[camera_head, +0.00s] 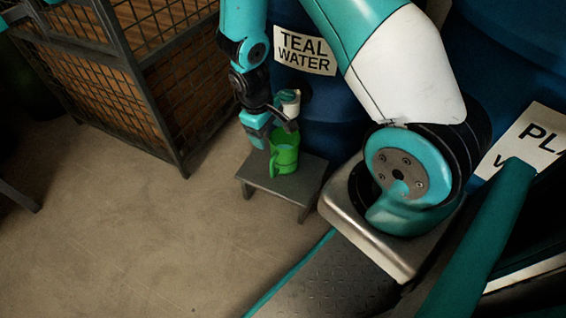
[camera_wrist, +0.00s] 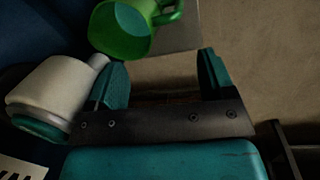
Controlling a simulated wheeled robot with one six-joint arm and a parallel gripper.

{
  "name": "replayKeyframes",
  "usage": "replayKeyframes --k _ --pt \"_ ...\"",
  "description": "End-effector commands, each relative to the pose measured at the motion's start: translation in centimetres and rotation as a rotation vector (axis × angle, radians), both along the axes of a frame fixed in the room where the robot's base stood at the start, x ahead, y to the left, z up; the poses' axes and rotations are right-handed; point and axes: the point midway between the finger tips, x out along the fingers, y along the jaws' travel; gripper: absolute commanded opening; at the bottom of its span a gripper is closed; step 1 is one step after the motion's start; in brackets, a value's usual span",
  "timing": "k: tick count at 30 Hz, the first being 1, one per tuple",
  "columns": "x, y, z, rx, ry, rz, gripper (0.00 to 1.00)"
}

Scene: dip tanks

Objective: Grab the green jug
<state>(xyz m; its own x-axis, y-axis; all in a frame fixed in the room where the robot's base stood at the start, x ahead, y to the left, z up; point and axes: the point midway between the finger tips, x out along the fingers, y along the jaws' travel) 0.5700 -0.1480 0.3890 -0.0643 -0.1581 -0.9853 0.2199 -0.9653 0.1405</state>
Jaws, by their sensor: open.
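The green jug (camera_head: 285,157) stands upright on a small grey stool in the head view, with its handle toward the left. In the wrist view the jug (camera_wrist: 123,45) is at the top, just beyond my left finger, with teal showing inside its mouth. Its handle (camera_wrist: 172,13) points to the upper right. My gripper (camera_head: 272,132) is close above the jug in the head view and partly covers its top. In the wrist view my gripper (camera_wrist: 164,74) is open, and nothing is between its fingers. I cannot tell whether a finger touches the jug.
A white and teal tap (camera_head: 289,97) sits close above the jug; the tap (camera_wrist: 50,95) is left of my fingers in the wrist view. Behind is a blue barrel (camera_head: 330,105) labelled TEAL WATER. The stool (camera_head: 296,190) is small. A wire cage (camera_head: 120,85) stands left; floor in front is clear.

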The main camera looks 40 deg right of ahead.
Motion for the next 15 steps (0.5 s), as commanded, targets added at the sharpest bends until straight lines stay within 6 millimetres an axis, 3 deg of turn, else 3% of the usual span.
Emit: replayKeyframes --k 1,4,15 --pt "-0.1 -0.2 -1.9 0.000 0.003 -0.002 0.76" --pt "-0.2 -0.5 -3.5 0.000 0.002 -0.002 0.76" --pt "-0.4 -0.8 -6.0 0.001 0.000 -0.001 0.76"
